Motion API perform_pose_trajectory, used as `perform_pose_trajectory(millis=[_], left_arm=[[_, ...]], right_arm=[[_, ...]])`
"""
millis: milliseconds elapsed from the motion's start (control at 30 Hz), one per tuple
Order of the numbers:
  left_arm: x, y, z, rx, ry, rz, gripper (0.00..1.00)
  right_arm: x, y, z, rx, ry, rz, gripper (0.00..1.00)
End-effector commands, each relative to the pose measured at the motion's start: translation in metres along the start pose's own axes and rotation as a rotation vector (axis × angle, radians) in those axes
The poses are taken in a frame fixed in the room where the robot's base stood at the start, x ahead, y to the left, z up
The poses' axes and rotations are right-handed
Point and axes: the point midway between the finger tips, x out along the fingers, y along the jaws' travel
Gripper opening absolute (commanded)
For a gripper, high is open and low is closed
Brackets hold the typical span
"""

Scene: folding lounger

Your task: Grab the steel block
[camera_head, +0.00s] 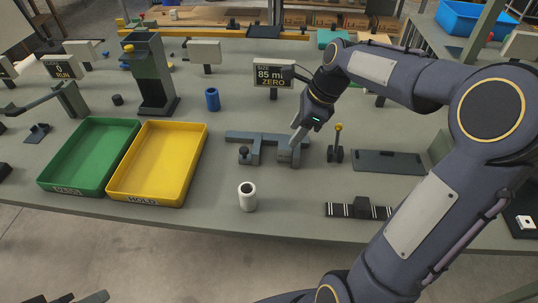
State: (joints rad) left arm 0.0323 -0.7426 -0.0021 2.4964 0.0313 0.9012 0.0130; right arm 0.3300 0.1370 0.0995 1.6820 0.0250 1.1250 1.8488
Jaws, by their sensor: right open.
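A grey steel-looking block (285,156) sits at the right end of a low grey fixture (268,138) in the middle of the bench. My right gripper (297,140) reaches down from the right, with its fingers just above or at this block. It is open; I cannot tell whether the fingers touch the block or stand around it. The gripper partly hides the block and the fixture's right end. Dark shapes at the bottom left edge may belong to my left gripper (82,298), but too little shows to tell its state.
A green tray (91,189) and a yellow tray (157,200) stand left of the fixture. A small yellow-knobbed lever (338,143) is close right of my gripper. A display (270,76) stands behind.

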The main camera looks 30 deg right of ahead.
Motion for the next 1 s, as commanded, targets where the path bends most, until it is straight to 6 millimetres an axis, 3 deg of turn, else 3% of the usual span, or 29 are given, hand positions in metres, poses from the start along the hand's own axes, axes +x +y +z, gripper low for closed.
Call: perform_pose_trajectory(millis=[433, 767, 1000], left_arm=[[0.005, -0.002, 0.002, 0.0, 0.0, 0.0, 0.45], [0.005, -0.002, 0.003, 0.0, 0.0, 0.0, 0.45], [0.005, -0.002, 0.003, 0.0, 0.0, 0.0, 0.45]], right_arm=[[0.06, -0.002, 0.001, -0.005, 0.001, 0.004, 0.47], [0.069, -0.002, 0.001, -0.004, 0.0, 0.0, 0.47], [0.069, -0.002, 0.001, -0.005, 0.0, 0.0, 0.2]])
